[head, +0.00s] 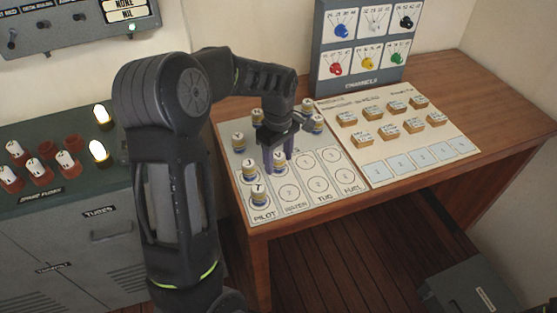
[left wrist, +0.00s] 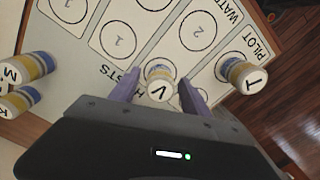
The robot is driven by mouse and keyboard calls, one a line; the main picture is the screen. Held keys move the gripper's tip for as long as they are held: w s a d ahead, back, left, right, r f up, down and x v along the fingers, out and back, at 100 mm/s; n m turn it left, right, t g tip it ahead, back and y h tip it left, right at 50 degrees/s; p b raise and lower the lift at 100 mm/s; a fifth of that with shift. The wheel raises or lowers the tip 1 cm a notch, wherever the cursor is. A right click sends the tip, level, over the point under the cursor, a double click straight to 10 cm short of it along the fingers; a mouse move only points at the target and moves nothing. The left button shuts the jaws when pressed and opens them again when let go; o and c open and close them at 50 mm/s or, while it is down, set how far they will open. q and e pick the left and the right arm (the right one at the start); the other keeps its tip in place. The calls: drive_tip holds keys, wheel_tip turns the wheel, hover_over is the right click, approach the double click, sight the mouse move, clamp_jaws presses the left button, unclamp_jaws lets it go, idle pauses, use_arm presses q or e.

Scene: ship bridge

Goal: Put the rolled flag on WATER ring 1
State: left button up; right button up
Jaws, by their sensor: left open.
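My left gripper (head: 280,158) is open over the flag board (head: 345,203), pointing down. A rolled flag marked V (left wrist: 160,88), with a white top, stands between its two fingers in the left wrist view. In the head view the gripper mostly hides this flag (head: 280,163). The fingers are at either side of it; I cannot tell if they touch it. The WATER column (head: 289,192), with numbered rings, lies right of the PILOT column. The ring nearest the WATER label is empty. My right gripper is not in view.
Flags T (head: 259,194) and J (head: 249,169) stand on the PILOT side. Flag Y (head: 239,141) and several others stand near the board's back. A card board (head: 420,165) with wooden blocks lies right. A channels panel (head: 361,45) stands behind.

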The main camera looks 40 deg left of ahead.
sight(278, 155)
use_arm(q)
wheel_tip(278, 155, up, 11)
drive_tip(key=shift+r+b, duration=0.15)
drive_tip(key=shift+b, duration=0.25)
idle(0.4)
